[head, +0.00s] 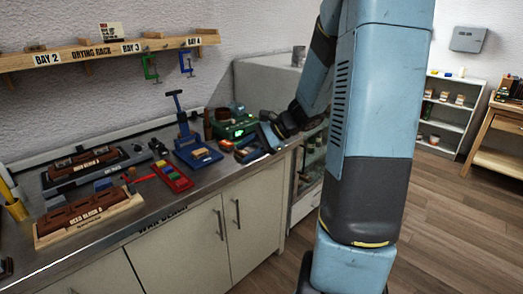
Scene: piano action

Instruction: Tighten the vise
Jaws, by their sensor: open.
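My gripper (260,140) is small in the head view, low over the right end of the bench, at the end of my blue and black arm. It is open, but its fingers are hard to make out. Just left of it is a low blue and orange-brown item (246,150), partly hidden by the gripper; I cannot tell whether it is the vise or whether they touch. Farther left stands a blue tool (184,134) with an upright post, a T-shaped handle on top and a flat blue base. It could also be the vise.
Behind the gripper is a green device (233,125) with a lit display. A drying rack (110,50) with clamps hangs above. My arm blocks the view at right.

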